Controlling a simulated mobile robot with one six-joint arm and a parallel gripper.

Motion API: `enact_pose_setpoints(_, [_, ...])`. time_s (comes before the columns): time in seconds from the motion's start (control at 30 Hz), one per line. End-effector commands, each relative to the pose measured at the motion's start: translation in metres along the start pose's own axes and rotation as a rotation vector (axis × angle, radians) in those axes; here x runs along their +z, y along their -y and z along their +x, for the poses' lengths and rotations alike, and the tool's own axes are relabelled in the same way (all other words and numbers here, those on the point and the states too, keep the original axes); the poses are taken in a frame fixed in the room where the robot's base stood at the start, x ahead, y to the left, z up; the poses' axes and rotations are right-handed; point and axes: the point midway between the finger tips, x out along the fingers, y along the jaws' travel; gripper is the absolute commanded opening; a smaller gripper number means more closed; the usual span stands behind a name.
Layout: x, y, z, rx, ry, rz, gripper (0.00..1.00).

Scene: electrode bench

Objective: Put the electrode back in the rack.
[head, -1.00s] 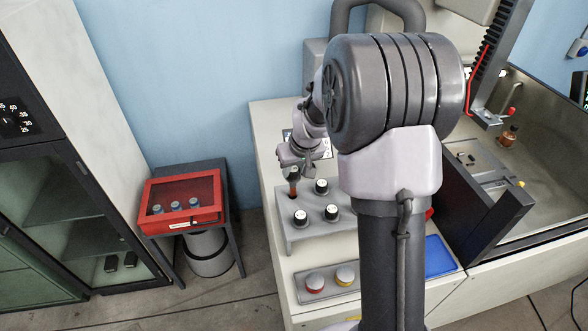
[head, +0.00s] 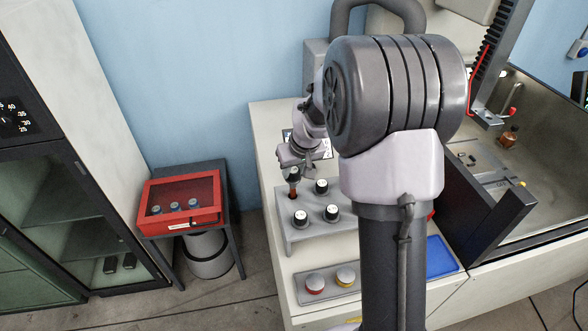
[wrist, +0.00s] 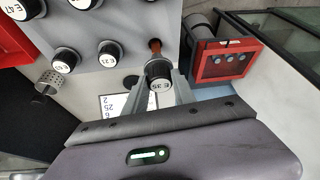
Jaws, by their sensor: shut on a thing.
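My gripper (head: 292,168) is shut on the electrode (head: 293,187), which has a dark cap with a white labelled top and a reddish-brown body. In the wrist view the electrode's cap (wrist: 158,72) sits between the two fingers. The grey rack (head: 290,236) stands on the bench below it. The electrode is roughly upright over the rack's far-left hole, with its lower end at the hole. I cannot tell how far it is in.
A tray with a red and a yellow cap (head: 345,274) and a blue mat (head: 440,256) lie nearer on the bench. A red box (head: 180,205) on a small table stands left, beyond a gap. A sink basin (head: 545,165) is at the right.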

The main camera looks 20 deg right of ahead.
Motion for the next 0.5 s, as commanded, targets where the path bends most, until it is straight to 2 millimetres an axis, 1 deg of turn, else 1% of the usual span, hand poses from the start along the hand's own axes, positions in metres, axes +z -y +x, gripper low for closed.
enact_pose_setpoints(0.5, [0.006,0.000,0.015,0.000,-0.001,0.000,0.00])
